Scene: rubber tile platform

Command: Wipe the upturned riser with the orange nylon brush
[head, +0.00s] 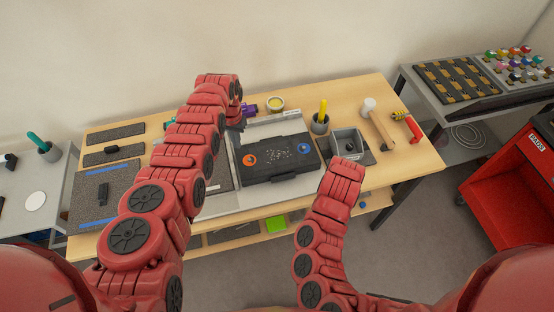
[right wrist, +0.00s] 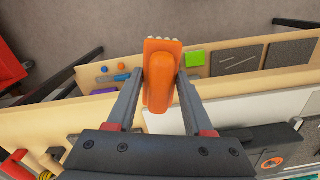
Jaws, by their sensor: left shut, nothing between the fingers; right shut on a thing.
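The upturned riser (head: 283,170) is a dark block lying on a light grey tray or board in the middle of the bench, with pale crumbs on its top. An orange disc (head: 249,159) and a blue ring (head: 308,138) show on it. Part of it also shows at the lower right of the right wrist view (right wrist: 282,155). The orange nylon brush (right wrist: 158,82) is held between the fingers of my right gripper (right wrist: 158,88), bristles at the far end. Brush and right gripper are hidden in the head view. My left gripper (head: 237,117) is shut and empty, left of and behind the riser.
A grey bin (head: 348,146), a cup with a yellow-handled tool (head: 320,122) and a wooden-handled mallet (head: 380,127) stand right of the riser. A yellow-topped tin (head: 275,103) is behind. Dark mats (head: 106,187) lie left. A lower shelf holds a green block (head: 276,224).

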